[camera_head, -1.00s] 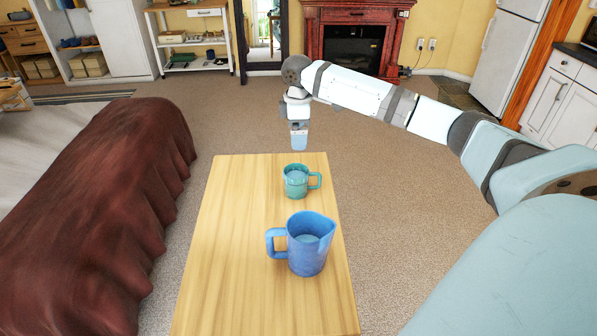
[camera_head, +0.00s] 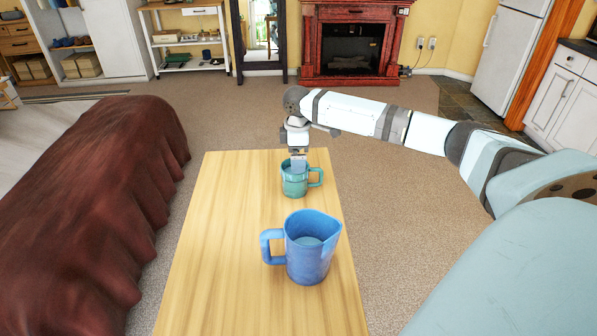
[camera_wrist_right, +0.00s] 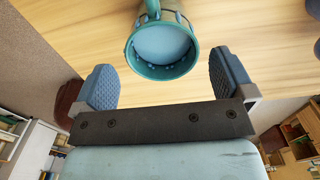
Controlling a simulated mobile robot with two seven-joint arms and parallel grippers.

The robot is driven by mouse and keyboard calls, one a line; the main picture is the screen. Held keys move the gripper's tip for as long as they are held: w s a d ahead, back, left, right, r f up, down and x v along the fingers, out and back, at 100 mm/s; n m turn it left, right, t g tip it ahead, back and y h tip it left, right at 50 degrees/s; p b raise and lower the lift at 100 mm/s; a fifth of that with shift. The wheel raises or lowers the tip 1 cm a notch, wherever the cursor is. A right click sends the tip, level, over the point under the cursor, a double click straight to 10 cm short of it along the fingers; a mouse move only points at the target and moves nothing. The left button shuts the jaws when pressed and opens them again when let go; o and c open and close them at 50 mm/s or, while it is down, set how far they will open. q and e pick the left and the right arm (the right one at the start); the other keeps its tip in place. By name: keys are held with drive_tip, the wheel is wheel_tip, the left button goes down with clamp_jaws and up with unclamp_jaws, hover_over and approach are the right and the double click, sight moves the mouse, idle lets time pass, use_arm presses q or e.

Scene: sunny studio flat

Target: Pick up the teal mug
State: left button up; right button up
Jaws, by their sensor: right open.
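The teal mug (camera_head: 293,183) stands upright at the far end of the wooden table (camera_head: 225,240), its handle to the right. In the right wrist view the teal mug (camera_wrist_right: 165,50) shows its round opening and pale inside, ahead of and between the two fingers. My right gripper (camera_head: 298,163) is over the mug's far rim in the head view. In the right wrist view my right gripper (camera_wrist_right: 165,80) is open and empty, with a blue pad on each side. Whether a finger touches the mug I cannot tell. My left gripper does not show.
A blue pitcher (camera_head: 312,250) stands on the table nearer to me, handle to the left. A sofa under a dark red cover (camera_head: 90,210) is left of the table. Carpet lies free to the right. A red fireplace (camera_head: 350,45) stands at the back.

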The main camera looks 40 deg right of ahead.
sight(302, 178)
wheel_tip(302, 178, down, 5)
drive_tip(key=shift+s+f, duration=0.15)
drive_tip(key=shift+d, duration=0.1)
drive_tip(key=c, duration=1.1)
